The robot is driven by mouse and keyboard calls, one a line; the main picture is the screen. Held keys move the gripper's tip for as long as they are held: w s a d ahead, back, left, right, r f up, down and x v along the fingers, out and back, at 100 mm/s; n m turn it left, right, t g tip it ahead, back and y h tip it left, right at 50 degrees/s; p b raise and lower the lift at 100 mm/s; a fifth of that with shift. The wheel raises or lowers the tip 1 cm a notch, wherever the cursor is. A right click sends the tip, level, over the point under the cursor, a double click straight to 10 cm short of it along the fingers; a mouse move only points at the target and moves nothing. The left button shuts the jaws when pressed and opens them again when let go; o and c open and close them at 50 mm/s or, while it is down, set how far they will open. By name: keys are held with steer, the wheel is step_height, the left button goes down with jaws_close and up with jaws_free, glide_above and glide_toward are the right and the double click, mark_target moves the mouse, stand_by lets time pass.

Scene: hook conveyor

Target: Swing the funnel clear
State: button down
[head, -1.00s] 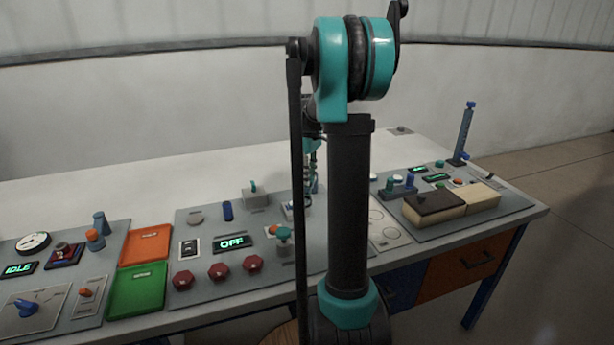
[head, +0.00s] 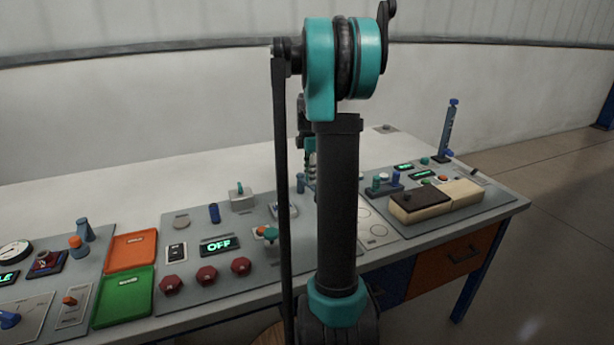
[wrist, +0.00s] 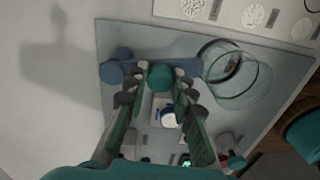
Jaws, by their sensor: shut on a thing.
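In the wrist view a blue swing bar (wrist: 190,67) runs across the panel from a round blue post (wrist: 116,65) at its left end. A teal knob (wrist: 160,77) stands on the bar. My gripper (wrist: 161,80) is shut on this knob, with one finger on each side. A clear glass funnel (wrist: 262,88) is at the bar's right end. It partly overlaps a dark round rim (wrist: 212,48); I cannot tell whether that rim belongs to it. In the head view my gripper (head: 310,165) is mostly hidden behind my arm, and the funnel cannot be made out.
The panel holds red knobs (head: 207,275), an OFF display (head: 219,246) and a teal-topped control (head: 268,235). Orange (head: 131,252) and green (head: 124,297) trays lie to the left. A brown-and-cream block (head: 420,205) and a tall blue lever (head: 449,130) stand right.

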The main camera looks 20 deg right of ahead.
steer(key=shift+w+d+n, duration=0.1)
steer(key=shift+d+n, duration=0.15)
steer(key=shift+n, duration=0.15)
steer(key=c, duration=1.3)
jaws_free()
steer(key=shift+o, duration=0.2)
step_height(320, 180, up, 12)
